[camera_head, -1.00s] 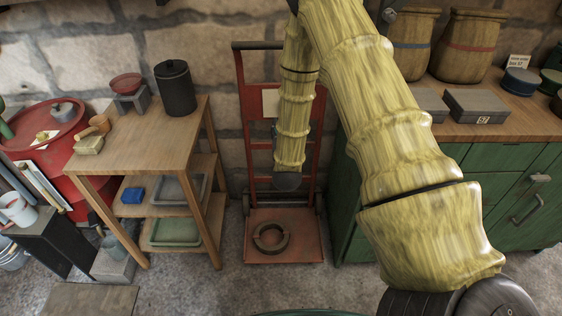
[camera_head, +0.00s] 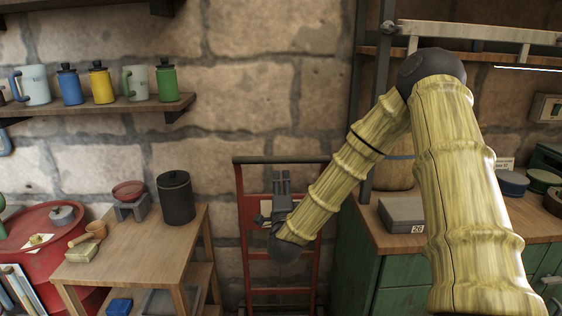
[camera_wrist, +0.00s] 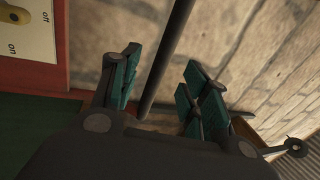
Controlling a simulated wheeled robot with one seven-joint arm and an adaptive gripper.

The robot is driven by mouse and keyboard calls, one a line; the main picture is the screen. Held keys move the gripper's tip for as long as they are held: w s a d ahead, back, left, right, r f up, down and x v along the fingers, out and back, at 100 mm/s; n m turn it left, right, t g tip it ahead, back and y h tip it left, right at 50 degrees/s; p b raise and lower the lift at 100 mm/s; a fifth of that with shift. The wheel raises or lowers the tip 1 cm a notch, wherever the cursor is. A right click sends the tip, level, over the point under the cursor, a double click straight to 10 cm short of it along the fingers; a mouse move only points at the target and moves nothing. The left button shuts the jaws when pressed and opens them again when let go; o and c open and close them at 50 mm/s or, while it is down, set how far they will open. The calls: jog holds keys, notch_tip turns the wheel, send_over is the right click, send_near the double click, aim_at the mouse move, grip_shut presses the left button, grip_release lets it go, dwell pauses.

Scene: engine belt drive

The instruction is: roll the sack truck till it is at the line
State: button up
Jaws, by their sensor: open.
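The sack truck (camera_head: 240,215) stands upright against the stone wall, between the wooden table and the green cabinet. Its red frame has a dark crossbar handle (camera_head: 270,159) at the top; its foot is below the picture. My gripper (camera_head: 282,178) is in front of the truck's upper part, just below the crossbar, fingers pointing up. In the wrist view my gripper (camera_wrist: 160,65) is open, its teal-padded fingers apart. A dark bar (camera_wrist: 165,60) shows between them; I cannot tell whether it touches them. The line is not in view.
The wooden table (camera_head: 130,250) stands close on the left, with a black canister (camera_head: 176,197) on it. The green cabinet (camera_head: 395,285) is close on the right. A shelf of mugs (camera_head: 100,106) hangs at upper left. The floor is out of view.

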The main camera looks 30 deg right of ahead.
aim_at(281, 163)
jog(key=shift+m, duration=0.4)
jog(key=x, duration=0.3)
jog(key=p+x, duration=0.1)
jog(key=x, duration=0.3)
jog(key=r+x, duration=0.1)
jog(key=x, duration=0.3)
jog(key=shift+s+p, duration=0.15)
jog(key=shift+p, duration=0.15)
grip_shut()
